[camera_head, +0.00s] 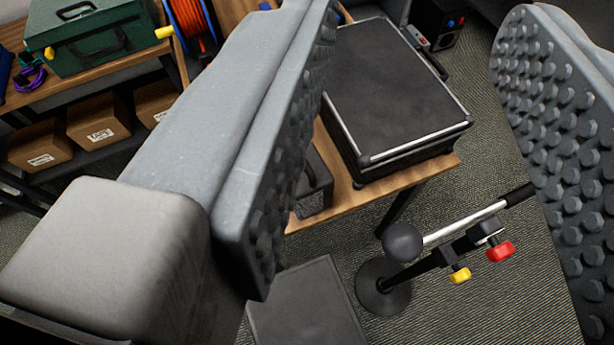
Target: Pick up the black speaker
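My gripper (418,40) is open, with its two grey studded fingers wide apart and nothing between the pads. The left finger crosses the middle of the view and the right finger fills the right edge. A small dark box (316,186) sits on the wooden table, partly hidden behind the left finger. I cannot tell for certain which of these is the black speaker. Neither touches my gripper, as far as I can see.
A large black case (390,90) with silver edges lies on the table. A stand (384,286) with red and yellow knobs is on the carpet. A dark flat panel (306,306) lies below. A shelf at left holds a green toolbox (95,38) and cardboard boxes (98,120).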

